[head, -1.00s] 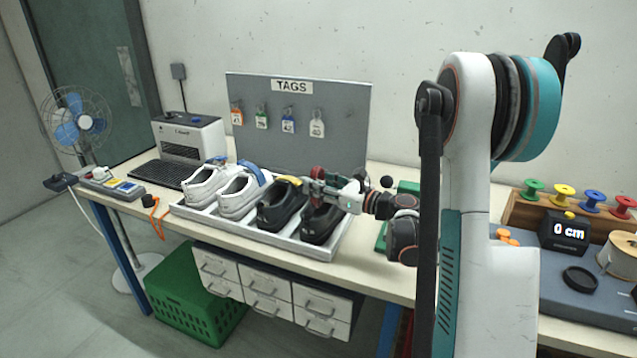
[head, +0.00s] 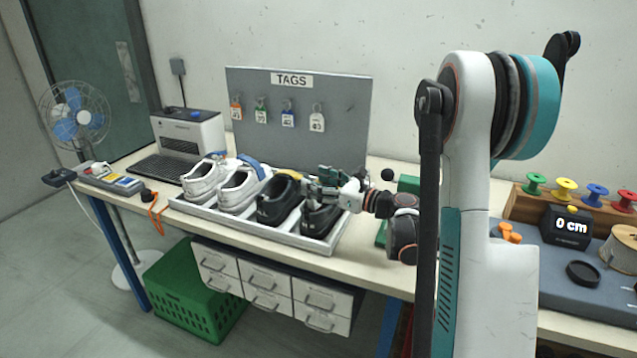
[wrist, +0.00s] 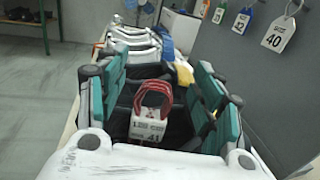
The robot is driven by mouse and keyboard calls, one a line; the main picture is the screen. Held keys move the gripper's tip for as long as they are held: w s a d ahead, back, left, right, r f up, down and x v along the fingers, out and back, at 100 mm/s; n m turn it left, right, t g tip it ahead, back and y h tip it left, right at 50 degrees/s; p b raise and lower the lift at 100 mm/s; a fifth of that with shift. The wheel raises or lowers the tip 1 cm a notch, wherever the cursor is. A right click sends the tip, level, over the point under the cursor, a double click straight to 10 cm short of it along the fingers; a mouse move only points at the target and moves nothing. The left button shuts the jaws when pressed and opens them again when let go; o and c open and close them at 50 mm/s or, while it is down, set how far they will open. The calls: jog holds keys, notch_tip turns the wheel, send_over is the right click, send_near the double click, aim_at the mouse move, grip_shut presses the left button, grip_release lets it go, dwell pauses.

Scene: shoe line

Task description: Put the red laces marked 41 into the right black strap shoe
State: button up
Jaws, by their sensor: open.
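The red laces (wrist: 152,97), a looped bundle with a white label reading 41, sit between the spread fingers of my gripper (wrist: 160,108) in the wrist view. Gaps show on both sides of the bundle. Dark shoe material lies behind and around it; how deep it rests is unclear. In the head view my open gripper (head: 325,184) is at the opening of the right black shoe (head: 320,222), the rightmost in the tray, and the laces are hidden there. The other black shoe (head: 275,205) stands just left of it.
The pale tray (head: 284,236) also holds two white shoes (head: 238,192), one with a blue strap. The tag board (head: 345,110) rises behind. A printer (head: 190,135) stands to the left, spools (head: 564,190) to the right.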

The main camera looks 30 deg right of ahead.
jog(key=shift+s, duration=0.1)
jog(key=v, duration=1.1)
jog(key=shift+s+d, duration=0.2)
jog(key=shift+s, duration=0.15)
